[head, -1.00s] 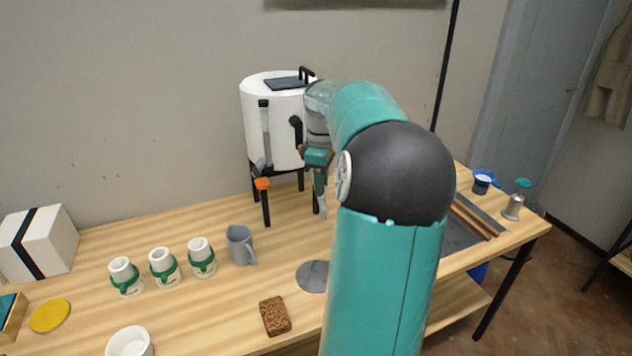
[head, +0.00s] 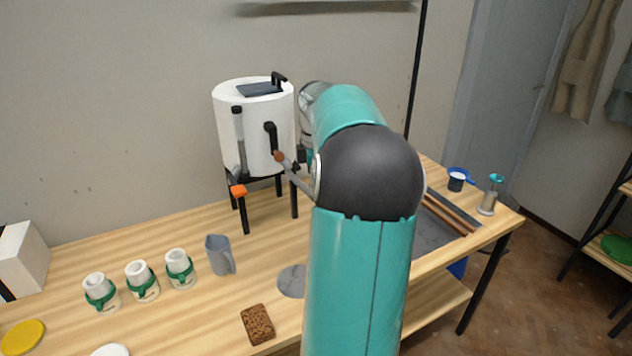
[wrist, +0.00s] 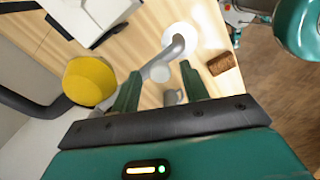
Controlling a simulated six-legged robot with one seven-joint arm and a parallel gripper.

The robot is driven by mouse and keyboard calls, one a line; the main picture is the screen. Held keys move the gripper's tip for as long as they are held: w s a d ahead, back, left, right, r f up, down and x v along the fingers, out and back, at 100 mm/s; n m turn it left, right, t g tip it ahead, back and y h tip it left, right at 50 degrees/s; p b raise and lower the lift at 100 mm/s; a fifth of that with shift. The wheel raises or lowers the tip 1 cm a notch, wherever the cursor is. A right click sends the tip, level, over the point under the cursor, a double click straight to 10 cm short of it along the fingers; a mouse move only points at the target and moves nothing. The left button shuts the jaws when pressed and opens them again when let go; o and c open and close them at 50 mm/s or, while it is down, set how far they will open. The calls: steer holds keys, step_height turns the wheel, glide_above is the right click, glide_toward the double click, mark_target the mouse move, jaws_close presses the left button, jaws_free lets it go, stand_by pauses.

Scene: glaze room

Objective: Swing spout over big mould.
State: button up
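The white tank (head: 256,130) stands on black legs at the back of the table. A thin grey spout (head: 298,180) runs from its copper-coloured joint down and right, until my arm hides it. Three white moulds with green bands (head: 102,293) (head: 143,282) (head: 181,269) stand in a row at left; I cannot tell which is the big one. In the wrist view, my gripper (wrist: 162,82) has its two fingers apart. A bent grey pipe, apparently the spout (wrist: 160,66), shows around the fingertips; contact is unclear. My arm mostly hides the gripper in the head view.
A white box (head: 22,258) is at the left. The table between jug and tank is clear.

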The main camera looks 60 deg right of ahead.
step_height(320, 180, up, 14)
steer(key=shift+f, duration=0.15)
stand_by(0.5)
